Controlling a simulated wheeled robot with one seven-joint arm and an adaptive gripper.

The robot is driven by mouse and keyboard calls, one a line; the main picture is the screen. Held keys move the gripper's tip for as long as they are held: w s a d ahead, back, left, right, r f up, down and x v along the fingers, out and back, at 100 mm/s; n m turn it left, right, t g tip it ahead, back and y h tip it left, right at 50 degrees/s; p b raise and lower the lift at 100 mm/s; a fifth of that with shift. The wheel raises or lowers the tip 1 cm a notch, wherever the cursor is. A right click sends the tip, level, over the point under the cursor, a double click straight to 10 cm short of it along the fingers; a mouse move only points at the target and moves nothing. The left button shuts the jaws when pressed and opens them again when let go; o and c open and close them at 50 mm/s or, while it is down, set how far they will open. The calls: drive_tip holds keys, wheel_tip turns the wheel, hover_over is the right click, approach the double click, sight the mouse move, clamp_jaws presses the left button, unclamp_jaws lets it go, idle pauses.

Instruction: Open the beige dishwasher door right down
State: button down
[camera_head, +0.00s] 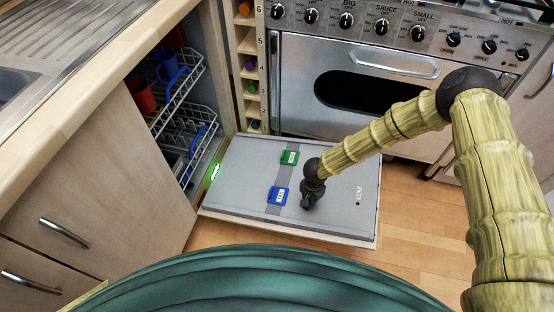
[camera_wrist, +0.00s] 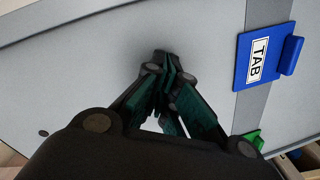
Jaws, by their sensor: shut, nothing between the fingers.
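The dishwasher door (camera_head: 330,205) is folded down and lies about flat, low above the floor, with its grey inner face up. That inner face fills most of the wrist view (camera_wrist: 80,80). The open dishwasher cavity with its racks (camera_head: 180,95) stands at the door's left. My gripper (camera_head: 309,203) is over the middle of the door's inner face, fingers pointing down at it. In the wrist view the fingers (camera_wrist: 163,65) are shut together with nothing between them. Their tips look very near or touching the panel; I cannot tell which. The door's outer face is hidden.
A blue tab (camera_head: 278,195) and a green tab (camera_head: 289,157) sit on the door. A range cooker (camera_head: 365,80) stands behind it, a narrow bottle rack (camera_head: 250,70) beside that. Drawers (camera_head: 90,190) flank the left. Wooden floor (camera_head: 415,215) is clear at the right.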

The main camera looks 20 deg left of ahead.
drive_tip(key=shift+f+b, duration=1.65)
drive_tip(key=shift+f, duration=1.4)
drive_tip(key=shift+r+p, duration=4.2)
drive_tip(key=shift+r, duration=1.9)
drive_tip(key=n+h, duration=0.1)
drive_tip(key=n, duration=0.1)
hover_over(326, 224)
drive_tip(key=shift+a+f+t, duration=0.1)
drive_tip(key=shift+f+t, duration=0.3)
drive_tip(key=shift+f, duration=0.1)
drive_tip(key=s+d+r+n, duration=0.1)
drive_tip(key=s+d+r, duration=0.3)
drive_tip(key=s+d, duration=0.3)
drive_tip(key=s+d+r+n+y, duration=0.1)
drive_tip(key=s+d+r, duration=0.3)
drive_tip(key=s, duration=0.6)
drive_tip(key=s+d+r+n, duration=0.2)
drive_tip(key=s+d+r, duration=0.1)
drive_tip(key=s+d, duration=0.45)
wheel_tip(326, 224, up, 13)
drive_tip(key=p, duration=1.4)
drive_tip(key=shift+a+r+g, duration=0.15)
drive_tip(key=shift+a+g, duration=0.25)
drive_tip(key=shift+a, duration=0.05)
